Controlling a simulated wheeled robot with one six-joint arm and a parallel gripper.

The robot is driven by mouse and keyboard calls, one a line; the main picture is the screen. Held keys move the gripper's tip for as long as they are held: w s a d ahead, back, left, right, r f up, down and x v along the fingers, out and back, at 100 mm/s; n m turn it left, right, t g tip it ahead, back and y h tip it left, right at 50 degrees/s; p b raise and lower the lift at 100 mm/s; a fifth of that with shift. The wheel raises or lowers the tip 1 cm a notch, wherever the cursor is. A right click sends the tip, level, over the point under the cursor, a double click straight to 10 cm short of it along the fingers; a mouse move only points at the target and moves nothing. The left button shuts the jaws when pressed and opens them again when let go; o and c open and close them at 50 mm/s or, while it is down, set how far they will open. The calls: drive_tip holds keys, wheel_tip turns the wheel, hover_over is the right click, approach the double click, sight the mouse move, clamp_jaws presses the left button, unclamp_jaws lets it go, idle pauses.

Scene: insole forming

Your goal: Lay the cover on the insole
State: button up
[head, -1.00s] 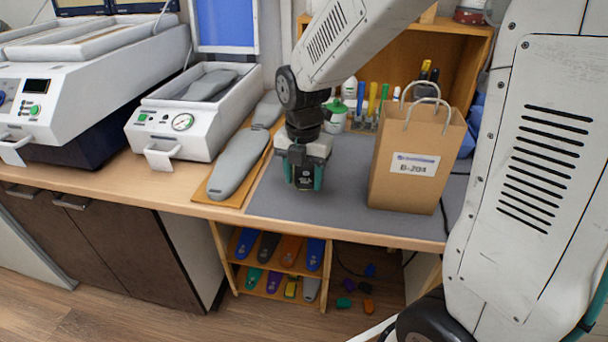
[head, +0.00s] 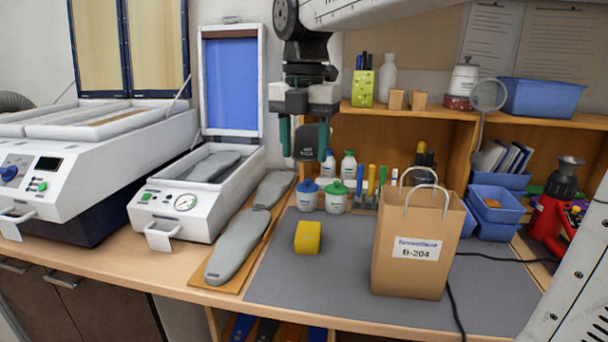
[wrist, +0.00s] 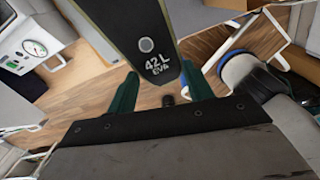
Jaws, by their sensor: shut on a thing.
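My gripper (head: 305,148) is shut on a dark sheet marked "42 L EVA", which I take to be the cover (wrist: 150,38). The cover shows between the green fingers (wrist: 162,92) in the wrist view, and as a small dark rounded end (head: 307,143) in the head view. I hold it in the air above the back of the grey mat. Two grey insole shapes lie on a wooden board to the left: a near one (head: 232,252) and a far one (head: 273,189). More grey sole shapes (head: 208,168) lie in the open white press. I cannot tell which is the insole meant.
The white press (head: 185,205) stands left with its blue lid (head: 231,85) raised. A yellow block (head: 308,237) and a paper bag (head: 412,245) stand on the grey mat (head: 340,285). Bottles and pens (head: 370,185) stand behind, by a shelf. The mat's front middle is clear.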

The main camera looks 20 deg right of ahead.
drive_tip(key=shift+r, duration=0.7)
drive_tip(key=shift+r, duration=1.5)
